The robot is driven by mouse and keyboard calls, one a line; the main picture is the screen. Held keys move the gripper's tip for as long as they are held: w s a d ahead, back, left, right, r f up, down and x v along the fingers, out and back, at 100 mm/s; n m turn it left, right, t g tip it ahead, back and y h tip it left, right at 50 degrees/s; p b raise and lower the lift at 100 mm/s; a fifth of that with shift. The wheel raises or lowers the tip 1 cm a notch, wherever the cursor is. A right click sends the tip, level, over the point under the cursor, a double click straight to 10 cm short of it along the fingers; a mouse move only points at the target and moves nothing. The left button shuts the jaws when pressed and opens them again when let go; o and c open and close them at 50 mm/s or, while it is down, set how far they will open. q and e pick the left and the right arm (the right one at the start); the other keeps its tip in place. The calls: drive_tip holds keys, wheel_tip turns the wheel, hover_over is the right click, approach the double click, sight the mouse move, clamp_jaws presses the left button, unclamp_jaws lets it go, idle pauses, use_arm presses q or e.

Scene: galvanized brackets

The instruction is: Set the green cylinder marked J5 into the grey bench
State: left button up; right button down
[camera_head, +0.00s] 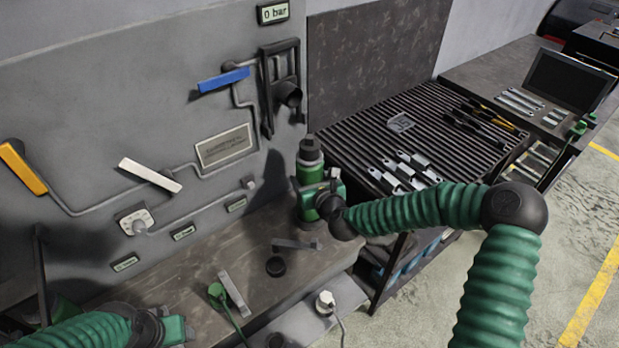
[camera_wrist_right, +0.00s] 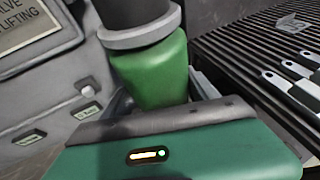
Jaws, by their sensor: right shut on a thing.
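The green cylinder (camera_head: 308,173) stands upright with a dark cap and a grey collar, near the back panel at the right end of the grey bench (camera_head: 190,285). My right gripper (camera_head: 322,200) is shut on it low down. In the right wrist view the cylinder (camera_wrist_right: 152,72) rises behind the gripper body, which hides its lower part. I cannot read a J5 mark or tell whether its base touches the bench. A dark round opening or disc (camera_head: 275,266) is on the bench top in front. My left gripper (camera_head: 178,330) is at the lower left, its fingers unclear.
A grey bracket (camera_head: 235,295), a dark bar (camera_head: 297,244) and a green-handled tool (camera_head: 217,292) lie near the disc. The panel carries a blue lever (camera_head: 223,80), a white lever (camera_head: 150,175) and pipes. A ribbed table (camera_head: 350,135) with metal brackets (camera_head: 405,170) stands right.

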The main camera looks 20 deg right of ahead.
drive_tip(key=shift+w+f+b, duration=0.1)
drive_tip(key=shift+f+b, duration=0.65)
drive_tip(key=shift+f, duration=0.4)
drive_tip(key=c, duration=0.5)
unclamp_jaws()
drive_tip(key=o, duration=0.3)
drive_tip(key=shift+o, duration=0.2)
drive_tip(key=p+v, duration=1.2)
drive_tip(key=v, duration=0.5)
